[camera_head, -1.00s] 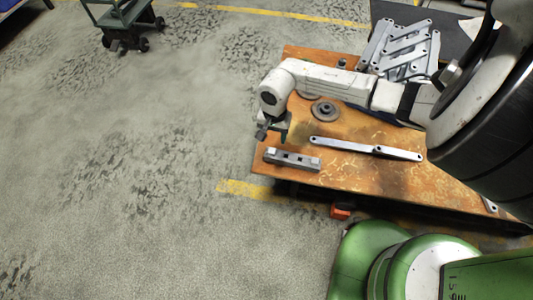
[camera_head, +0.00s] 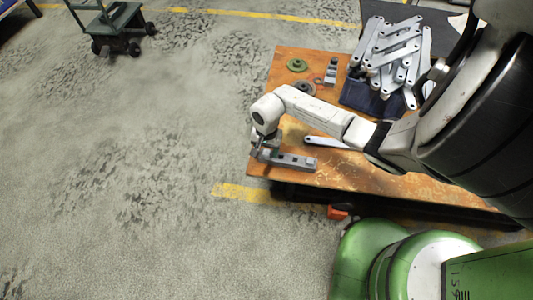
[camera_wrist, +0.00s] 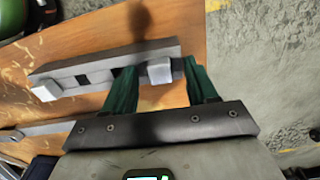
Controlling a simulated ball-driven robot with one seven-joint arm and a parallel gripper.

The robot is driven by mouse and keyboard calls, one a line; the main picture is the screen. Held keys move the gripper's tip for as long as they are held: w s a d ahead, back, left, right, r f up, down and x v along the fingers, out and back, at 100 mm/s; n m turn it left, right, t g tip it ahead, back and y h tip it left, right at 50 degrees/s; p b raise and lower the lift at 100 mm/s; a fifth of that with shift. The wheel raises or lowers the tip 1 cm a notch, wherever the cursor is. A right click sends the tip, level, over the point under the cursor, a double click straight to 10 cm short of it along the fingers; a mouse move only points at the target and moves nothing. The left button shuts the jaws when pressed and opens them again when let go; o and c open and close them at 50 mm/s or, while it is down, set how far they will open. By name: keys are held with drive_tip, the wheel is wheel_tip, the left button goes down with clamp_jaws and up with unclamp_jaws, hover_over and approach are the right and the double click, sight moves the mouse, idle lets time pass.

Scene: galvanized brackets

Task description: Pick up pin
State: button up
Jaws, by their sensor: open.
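A grey metal bar fixture (camera_head: 292,161) lies on the near left edge of the orange worktable (camera_head: 390,182). In the wrist view the bar (camera_wrist: 100,66) has dark recesses and a pale block at each end. My gripper (camera_wrist: 161,72) is open, its two green fingers either side of the pale right-end block (camera_wrist: 159,75). Whether they touch it I cannot tell. In the head view my gripper (camera_head: 262,152) is at the bar's left end and hides part of it. I cannot clearly single out a separate pin; this pale block may be it.
A green disc (camera_head: 298,65), a dark ring (camera_head: 304,88) and a small grey fixture (camera_head: 331,71) are farther back. A dark blue bin (camera_head: 362,98) holds piled grey links (camera_head: 395,55).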

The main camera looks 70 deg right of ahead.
clamp_jaws()
idle(0.5)
drive_tip(key=shift+r, duration=0.1)
